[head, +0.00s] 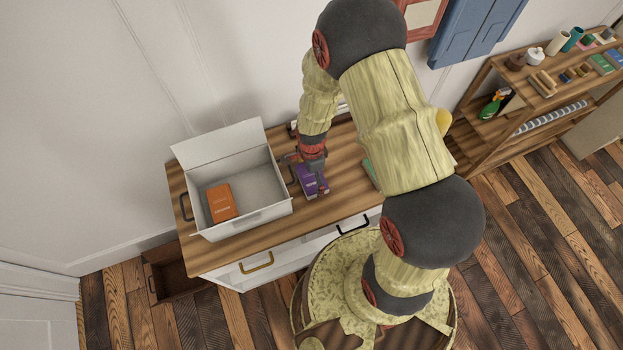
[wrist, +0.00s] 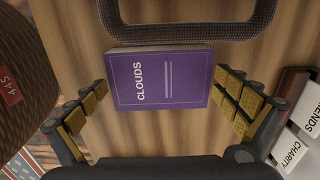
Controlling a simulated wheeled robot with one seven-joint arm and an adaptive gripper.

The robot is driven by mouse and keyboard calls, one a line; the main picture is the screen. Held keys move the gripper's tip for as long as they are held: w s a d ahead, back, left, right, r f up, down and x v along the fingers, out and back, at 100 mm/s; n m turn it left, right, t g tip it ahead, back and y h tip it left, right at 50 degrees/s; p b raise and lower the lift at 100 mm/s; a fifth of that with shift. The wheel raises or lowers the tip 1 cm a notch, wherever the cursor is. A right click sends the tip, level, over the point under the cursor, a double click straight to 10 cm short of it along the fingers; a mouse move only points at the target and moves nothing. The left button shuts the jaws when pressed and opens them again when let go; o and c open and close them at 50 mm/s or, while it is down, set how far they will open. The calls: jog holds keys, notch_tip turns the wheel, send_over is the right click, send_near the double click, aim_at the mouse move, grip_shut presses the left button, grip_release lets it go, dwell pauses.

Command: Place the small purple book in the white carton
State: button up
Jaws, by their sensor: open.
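The small purple book (head: 308,182) lies on the wooden top of the cabinet, to the right of the white carton (head: 244,222). In the wrist view the purple book (wrist: 160,80) lies flat, cover up, with the word CLOUDS on it. My gripper (head: 311,172) is above the book. In the wrist view my gripper (wrist: 168,108) is open, with one finger on each side of the book, apart from it. The white carton is open, its lid flap raised at the back. An orange book (head: 221,202) lies inside it at the left.
A green item (head: 371,174) lies on the cabinet top to the right, partly hidden by my arm. A dark-framed thing (wrist: 193,38) lies just beyond the book. Books (wrist: 295,140) show at the right of the wrist view. A wooden shelf (head: 478,131) stands at the right.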

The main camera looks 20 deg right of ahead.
jog(key=shift+f, duration=0.4)
jog(key=shift+c, duration=0.9)
jog(key=c, duration=0.9)
jog(key=shift+r, duration=0.85)
jog(key=s+r, duration=0.1)
jog(key=r, duration=0.1)
jog(key=s+r+p, duration=0.1)
jog(key=s+r, duration=0.1)
jog(key=r, duration=0.1)
jog(key=s+r+p, duration=0.1)
jog(key=s+r, duration=0.1)
jog(key=r, duration=0.1)
jog(key=shift+d, duration=0.1)
jog(key=s+r+p, duration=0.1)
jog(key=s+r, duration=0.2)
jog(key=s, duration=0.6)
jog(key=shift+r, duration=0.2)
